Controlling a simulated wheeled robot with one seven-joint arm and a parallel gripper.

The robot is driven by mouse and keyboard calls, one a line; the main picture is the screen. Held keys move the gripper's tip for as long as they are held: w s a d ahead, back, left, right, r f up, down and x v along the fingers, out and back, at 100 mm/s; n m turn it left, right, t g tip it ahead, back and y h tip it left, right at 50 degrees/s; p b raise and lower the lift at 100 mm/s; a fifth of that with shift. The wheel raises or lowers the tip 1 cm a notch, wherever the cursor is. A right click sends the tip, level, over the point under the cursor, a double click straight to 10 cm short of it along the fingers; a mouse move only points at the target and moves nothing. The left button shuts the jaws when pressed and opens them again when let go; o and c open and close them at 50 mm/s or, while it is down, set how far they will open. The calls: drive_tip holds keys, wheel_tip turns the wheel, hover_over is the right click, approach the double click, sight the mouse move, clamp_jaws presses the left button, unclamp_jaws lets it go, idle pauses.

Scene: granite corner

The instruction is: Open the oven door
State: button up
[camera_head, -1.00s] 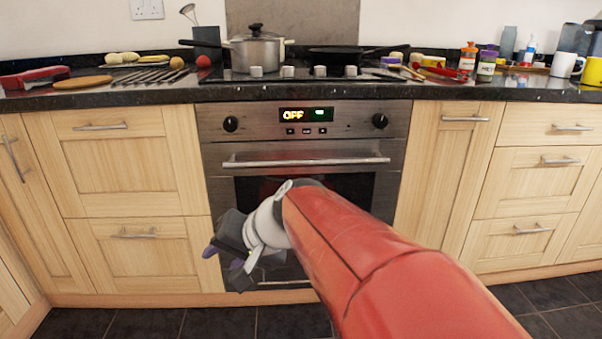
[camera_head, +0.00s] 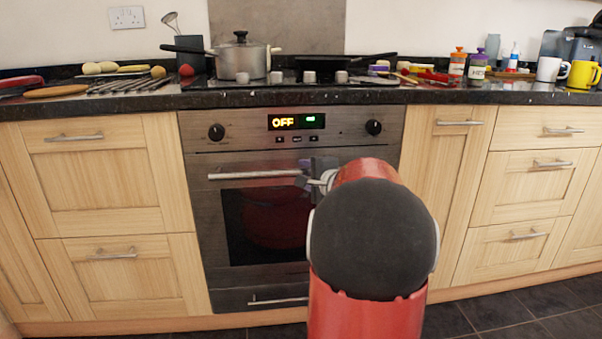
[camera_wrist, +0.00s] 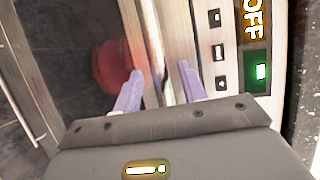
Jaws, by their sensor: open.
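The oven (camera_head: 345,122) is dark brushed metal, with its display reading OFF. Its door (camera_head: 240,230) is shut, and a long metal handle (camera_head: 245,175) runs across the door's top. My gripper (camera_head: 312,173) is at the right part of the handle, with its fingers largely hidden in the head view. In the wrist view my gripper (camera_wrist: 160,70) is open, with two pale purple fingers apart. The bright handle (camera_wrist: 152,40) runs between the fingers there, not gripped; contact with either finger cannot be told. The glass door (camera_wrist: 85,70) shows at left.
The dark worktop (camera_head: 130,103) above holds a pot (camera_head: 243,62), a pan, jars and mugs. Wooden cabinets (camera_head: 110,185) flank the oven. A lower panel with a handle (camera_head: 278,300) lies below the door. Dark tiled floor (camera_head: 515,312) is clear at right.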

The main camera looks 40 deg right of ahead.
drive_tip(key=shift+x, duration=1.15)
drive_tip(key=shift+a, duration=0.1)
clamp_jaws()
